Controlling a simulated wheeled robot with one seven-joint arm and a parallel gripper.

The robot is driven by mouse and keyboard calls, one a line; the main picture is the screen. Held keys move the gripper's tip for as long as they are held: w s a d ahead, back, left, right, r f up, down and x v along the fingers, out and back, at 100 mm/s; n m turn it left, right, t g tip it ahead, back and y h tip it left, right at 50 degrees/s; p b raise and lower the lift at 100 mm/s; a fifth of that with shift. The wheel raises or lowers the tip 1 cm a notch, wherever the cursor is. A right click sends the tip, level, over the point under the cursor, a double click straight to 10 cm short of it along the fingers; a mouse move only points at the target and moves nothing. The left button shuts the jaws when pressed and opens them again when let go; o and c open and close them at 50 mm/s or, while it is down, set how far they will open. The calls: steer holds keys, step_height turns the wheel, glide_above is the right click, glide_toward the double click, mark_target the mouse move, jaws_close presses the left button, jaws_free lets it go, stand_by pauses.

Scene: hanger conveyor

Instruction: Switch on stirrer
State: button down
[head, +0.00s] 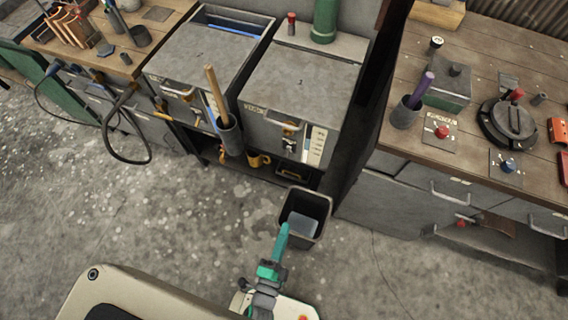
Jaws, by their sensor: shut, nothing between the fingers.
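No part in the head view is clearly marked as the stirrer, and the small labels are hard to read. On the right bench, a red knob (442,132) sits on a small labelled plate. My gripper (283,232) has teal fingers. It is shut and empty, low in front of the benches, and overlaps the dark bin in the picture. It is well apart from the knobs.
The open dark bin (318,199) stands on the concrete floor. Two grey metal cabinets (303,88) stand behind it, with a grey tube holding a wooden handle (215,92). A dark post separates them from the right wooden bench (470,50). The left floor is clear.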

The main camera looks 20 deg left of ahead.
steer(key=w+a+f+m+t, duration=0.1)
steer(key=w+a+f+m, duration=0.5)
steer(key=w+f+m, duration=0.4)
steer(key=m+h, duration=0.1)
steer(key=m, duration=1.1)
glide_toward(290, 154)
steer(key=shift+t, duration=0.4)
steer(key=shift+s+a+f, duration=0.1)
steer(key=shift+s+f, duration=0.15)
steer(key=shift+s, duration=0.45)
steer(key=shift+s+a+f, duration=0.1)
steer(key=shift+s+f, duration=0.2)
steer(key=shift+s, duration=0.45)
steer(key=shift+s+f, duration=0.25)
steer(key=shift+s, duration=0.45)
steer(key=w, duration=0.6)
steer(key=w+r, duration=0.1)
steer(key=w, duration=0.2)
steer(key=shift+w+d, duration=0.15)
steer(key=shift+w, duration=0.25)
steer(key=shift+s+r, duration=0.3)
steer(key=shift+r, duration=0.3)
steer(key=shift+s+r, duration=0.25)
steer(key=shift+r, duration=0.35)
steer(key=shift+s+r, duration=0.3)
steer(key=shift+r, duration=0.35)
steer(key=shift+d, duration=0.15)
